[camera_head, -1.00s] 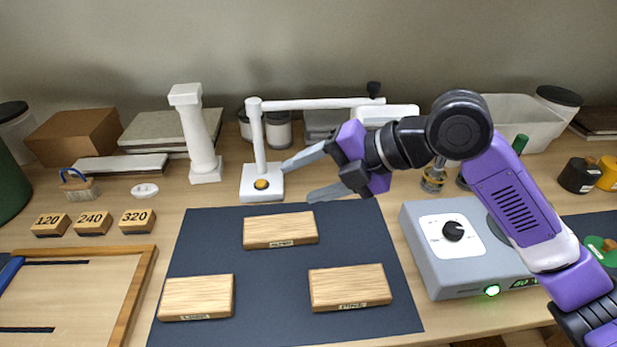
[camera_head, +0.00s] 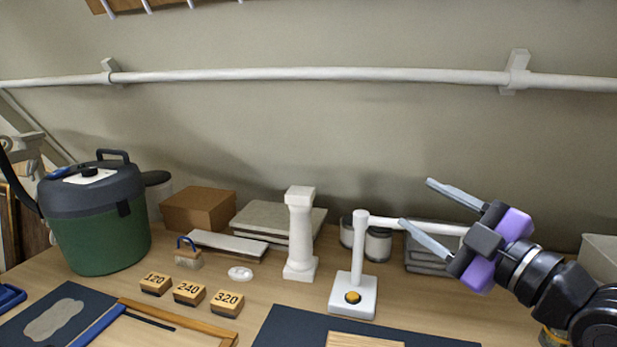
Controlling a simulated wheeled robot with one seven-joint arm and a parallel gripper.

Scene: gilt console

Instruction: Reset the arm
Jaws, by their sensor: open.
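My gripper (camera_head: 416,212) is at the right of the head view, on my black and purple arm. Its two grey fingers are spread apart and point up and to the left. Nothing is between them. It is raised in front of the white lamp-like stand (camera_head: 357,265) and hides part of that stand's horizontal arm. The rest of my arm runs off the lower right corner.
A white column (camera_head: 300,235), a brown box (camera_head: 198,209) and a green canister (camera_head: 101,238) stand on the bench. Numbered blocks (camera_head: 189,291) lie in front. A dark mat (camera_head: 290,328) is at the bottom edge. A pale pipe (camera_head: 300,75) crosses the wall.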

